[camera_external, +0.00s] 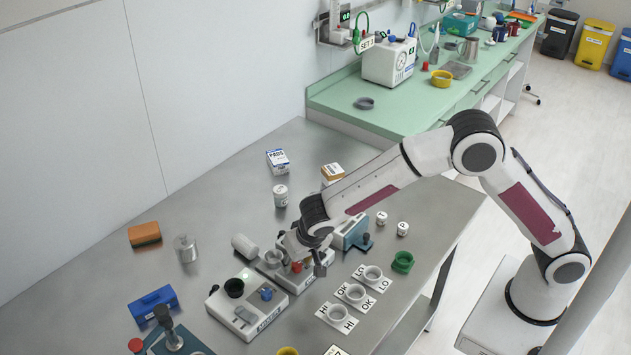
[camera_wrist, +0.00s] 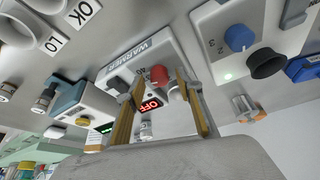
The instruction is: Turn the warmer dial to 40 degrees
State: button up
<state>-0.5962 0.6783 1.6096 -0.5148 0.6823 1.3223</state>
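The warmer (camera_wrist: 145,54) is a white box with its name on the side, lying upside down in the wrist view. It has a red dial (camera_wrist: 158,75) and a small display (camera_wrist: 152,105) with red characters that seem to read OFF. In the external view the warmer (camera_external: 270,268) is partly hidden by my gripper, and its red dial (camera_external: 296,267) shows beside the fingers. My gripper (camera_wrist: 160,84) is open, pointing at the warmer. The dial appears between the two fingertips, with gaps on both sides; I cannot tell how close they are in depth.
A similar white device with a blue knob (camera_external: 266,294) and black cup (camera_external: 234,288) stands close to the warmer. A blue-grey device (camera_external: 352,232) is behind my gripper. Labelled cups (camera_external: 355,292) stand at the right. The back left of the steel table (camera_external: 215,200) is mostly clear.

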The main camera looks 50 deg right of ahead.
jog(key=shift+d+n+y, duration=0.1)
jog(key=shift+n+y, duration=0.6)
jog(key=shift+n, duration=1)
jog(key=shift+n, duration=0.3)
jog(key=shift+d+n+y, duration=0.15)
jog(key=shift+n+y, duration=0.85)
jog(key=shift+n, duration=1.3)
jog(key=shift+w+d+n+g+y, duration=0.1)
jog(key=shift+n+g+y, duration=0.25)
jog(key=shift+n, duration=0.75)
jog(key=shift+n+g+y, duration=0.25)
jog(key=shift+n+y, duration=0.1)
jog(key=shift+n, duration=0.75)
jog(key=shift+w+n+g+y, duration=0.1)
jog(key=shift+n+g+y, duration=0.3)
jog(key=shift+n, duration=1.1)
